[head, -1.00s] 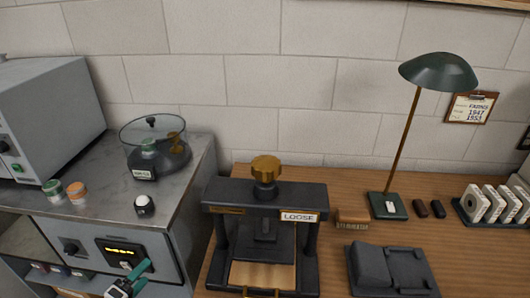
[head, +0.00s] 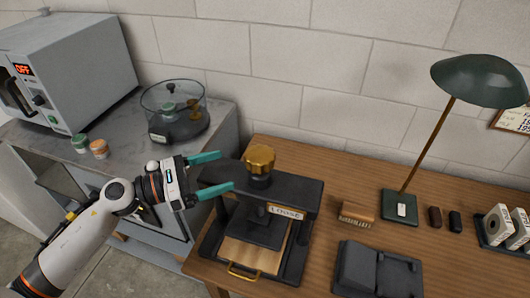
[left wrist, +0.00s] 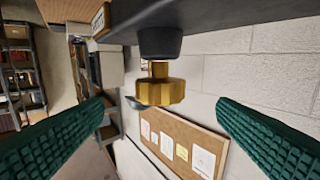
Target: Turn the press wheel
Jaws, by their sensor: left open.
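The press wheel (head: 260,160) is a gold knob with a ridged rim on top of the black press (head: 304,196), which stands on the wooden table. A label reading LOOSE is on the press. My left gripper (head: 226,170), with green fingers, is open just left of the wheel, its fingers pointing toward it. In the left wrist view the wheel (left wrist: 162,92) sits between the two open fingers and further off, with no finger touching it. My right gripper is in no view.
A wooden stamp block (head: 357,214), a dark device (head: 376,272) and a green lamp (head: 480,80) stand right of the press. A clear-lidded round container (head: 176,112) and two small jars stand on the grey counter behind my left arm.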

